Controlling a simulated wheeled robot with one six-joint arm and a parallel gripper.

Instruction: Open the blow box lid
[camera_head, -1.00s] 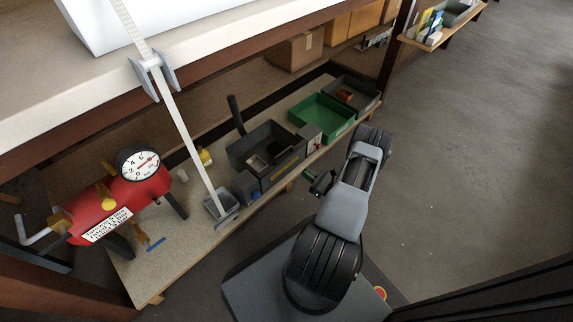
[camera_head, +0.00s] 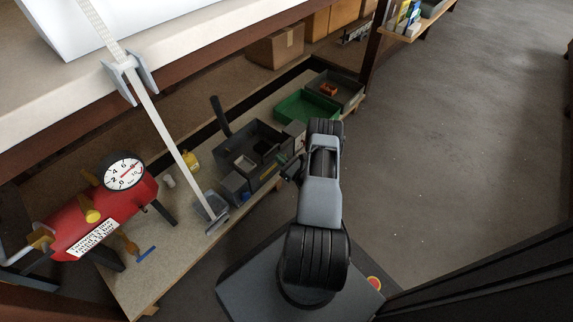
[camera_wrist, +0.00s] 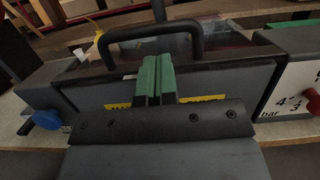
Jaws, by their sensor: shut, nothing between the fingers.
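The blow box (camera_head: 262,146) is a dark grey box on the low bench in the head view. In the wrist view its front wall (camera_wrist: 90,93) with yellow markings faces me. A black bar handle (camera_wrist: 140,32) arches above a dark, glossy lid surface (camera_wrist: 185,47), which looks closed. My gripper (camera_wrist: 157,62) has green fingertips pressed together, with nothing between them. The fingers appear just in front of the handle, below its bar in the picture; I cannot tell whether they touch it. In the head view my gripper (camera_head: 287,176) is beside the box's right side, partly hidden by my arm.
A blue knob (camera_wrist: 47,119) is left of the box, and a white gauge panel (camera_wrist: 299,88) is right. A green bin (camera_head: 305,108) stands behind, partly covered by my arm. A red tank with a gauge (camera_head: 105,210) is at left. The floor at right is clear.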

